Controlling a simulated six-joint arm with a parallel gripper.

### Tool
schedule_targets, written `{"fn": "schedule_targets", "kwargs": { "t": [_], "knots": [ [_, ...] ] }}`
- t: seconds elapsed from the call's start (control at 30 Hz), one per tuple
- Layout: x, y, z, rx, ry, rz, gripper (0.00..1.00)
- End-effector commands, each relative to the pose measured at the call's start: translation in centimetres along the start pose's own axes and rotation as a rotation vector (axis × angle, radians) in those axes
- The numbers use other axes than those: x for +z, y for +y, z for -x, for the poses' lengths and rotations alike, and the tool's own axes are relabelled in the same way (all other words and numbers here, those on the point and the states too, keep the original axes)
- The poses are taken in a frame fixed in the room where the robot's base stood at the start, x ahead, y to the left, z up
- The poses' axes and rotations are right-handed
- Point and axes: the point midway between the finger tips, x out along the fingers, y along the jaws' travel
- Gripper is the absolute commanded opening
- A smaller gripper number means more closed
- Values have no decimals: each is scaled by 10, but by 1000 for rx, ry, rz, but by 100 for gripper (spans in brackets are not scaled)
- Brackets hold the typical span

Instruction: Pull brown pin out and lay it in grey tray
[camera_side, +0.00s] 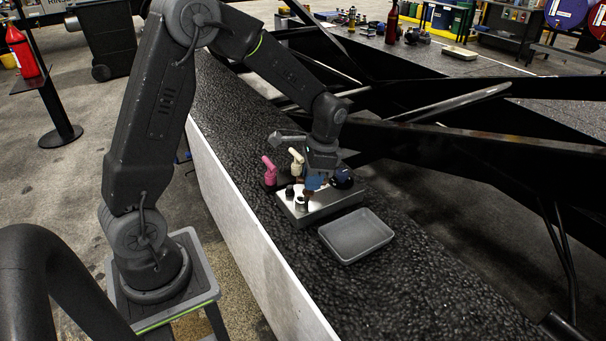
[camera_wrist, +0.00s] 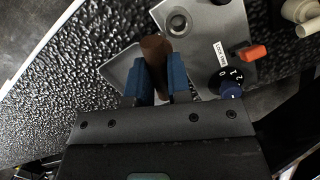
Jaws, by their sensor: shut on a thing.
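My gripper (camera_wrist: 160,82) has its blue fingers shut on the brown pin (camera_wrist: 153,48). In the side view my gripper (camera_side: 315,183) is over the metal panel box (camera_side: 335,207), with a little of the brown pin (camera_side: 309,194) showing below the fingers. The pin's end appears beside a round ringed socket (camera_wrist: 178,22) that looks empty, so the pin seems clear of it. The grey tray (camera_side: 355,236) lies empty on the belt in front of the box. In the wrist view the tray (camera_wrist: 118,68) is partly hidden behind the pin and fingers.
A pink handle (camera_side: 269,171) and a cream handle (camera_side: 296,161) stand at the box's back left. The panel also bears an orange switch (camera_wrist: 253,52) and a dark blue dial knob (camera_wrist: 231,90). Black frame beams run behind. The belt around the tray's front is clear.

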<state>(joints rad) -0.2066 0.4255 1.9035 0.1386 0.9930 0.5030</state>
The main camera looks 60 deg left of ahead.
Motion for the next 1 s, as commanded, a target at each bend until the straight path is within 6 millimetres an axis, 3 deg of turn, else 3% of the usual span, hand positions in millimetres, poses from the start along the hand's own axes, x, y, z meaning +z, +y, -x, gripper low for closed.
{"fn": "schedule_targets", "kwargs": {
  "t": [0.2,0.43,0.7,1.0],
  "knots": [
    [-37,30,-10,-176,-324,-454,0],
    [-80,64,-6,-501,-644,-810,0],
    [-111,96,5,-739,-789,-955,0],
    [-116,98,-8,-759,-802,-966,0]
  ]
}}
